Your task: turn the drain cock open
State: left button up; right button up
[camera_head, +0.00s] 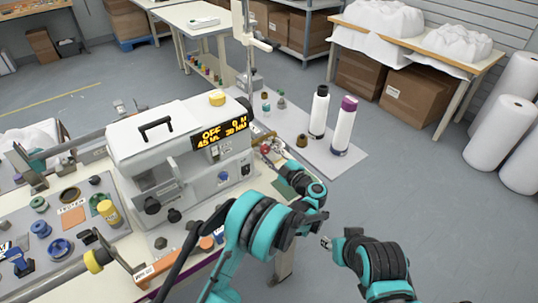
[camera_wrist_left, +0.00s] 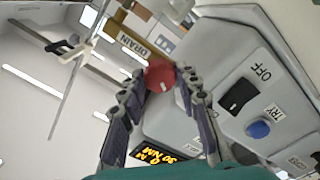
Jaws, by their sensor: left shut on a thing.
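The drain cock's round red knob (camera_wrist_left: 160,74) sits below a brass-coloured piece with a DRAIN label (camera_wrist_left: 132,42) in the left wrist view. The fingers of my left gripper (camera_wrist_left: 163,86) are closed on the knob from both sides. In the head view the small red knob (camera_head: 265,149) shows at the right end of the grey machine (camera_head: 170,145), with my left gripper (camera_head: 277,160) at it. My right gripper (camera_head: 326,242) is low in the head view, away from the machine; its fingers are too small to read.
The machine has a lit display (camera_head: 222,133); a black switch marked OFF (camera_wrist_left: 238,96) and a blue button (camera_wrist_left: 258,129) are near my left fingers. Two tall bottles (camera_head: 343,125) stand on a grey mat behind. Parts lie at left. Open floor lies to the right.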

pick_arm(q)
jog(key=n+b, duration=0.1)
jog(key=n, duration=0.4)
jog(key=shift+w+r+n, duration=0.1)
jog(key=shift+n, duration=0.3)
dwell(0.4)
jog(key=o, duration=0.9)
jog(key=shift+a, duration=0.1)
